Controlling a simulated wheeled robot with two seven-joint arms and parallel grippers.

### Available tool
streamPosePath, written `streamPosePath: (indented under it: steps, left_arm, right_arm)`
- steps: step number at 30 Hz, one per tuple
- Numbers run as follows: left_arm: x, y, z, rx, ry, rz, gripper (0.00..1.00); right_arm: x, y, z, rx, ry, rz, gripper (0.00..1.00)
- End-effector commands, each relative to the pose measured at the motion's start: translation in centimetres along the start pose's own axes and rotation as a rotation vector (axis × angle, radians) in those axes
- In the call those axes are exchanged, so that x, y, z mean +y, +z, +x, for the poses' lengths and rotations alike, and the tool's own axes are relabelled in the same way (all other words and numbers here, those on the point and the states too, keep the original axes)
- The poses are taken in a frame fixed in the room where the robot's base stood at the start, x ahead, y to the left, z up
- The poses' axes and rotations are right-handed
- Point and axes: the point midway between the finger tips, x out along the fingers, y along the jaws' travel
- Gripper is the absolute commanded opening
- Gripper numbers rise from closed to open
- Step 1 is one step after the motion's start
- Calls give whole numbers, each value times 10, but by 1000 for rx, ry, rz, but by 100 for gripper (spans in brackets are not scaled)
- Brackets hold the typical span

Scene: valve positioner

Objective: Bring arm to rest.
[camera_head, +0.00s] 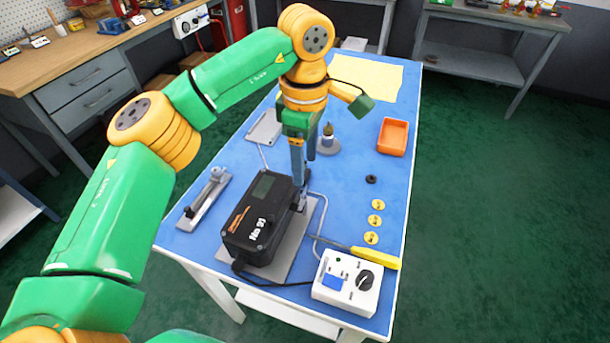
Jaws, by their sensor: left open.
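My left arm reaches in from the left, over the blue table (347,206). My left gripper (300,185) points down with its jaws open, at the back right edge of the black valve positioner (258,222). I cannot tell whether its fingers touch the housing or the fitting beside it. The positioner stands on a grey plate (292,262) and has a small display on top. My right gripper is not in view.
An orange tray (393,137), yellow discs (376,205), a black ring (371,179), a yellow-handled screwdriver (375,258) and a white control box (347,285) lie along the right side. A metal fixture (205,198) is at left. A yellow cloth (385,76) covers the far end.

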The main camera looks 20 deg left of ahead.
Motion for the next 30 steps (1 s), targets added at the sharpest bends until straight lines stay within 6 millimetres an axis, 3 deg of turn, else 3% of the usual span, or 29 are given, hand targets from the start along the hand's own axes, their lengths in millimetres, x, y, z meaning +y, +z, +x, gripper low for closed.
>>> streamPosePath:
  steps: [15, 22, 30]
  left_arm:
    - [0, 0, -10, 0, 0, 0, 65]
    - [0, 0, -64, 0, 0, 0, 65]
    - [0, 0, -98, 0, 0, 0, 65]
  right_arm:
    - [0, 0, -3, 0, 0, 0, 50]
    - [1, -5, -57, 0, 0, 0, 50]
    - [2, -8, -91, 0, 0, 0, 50]
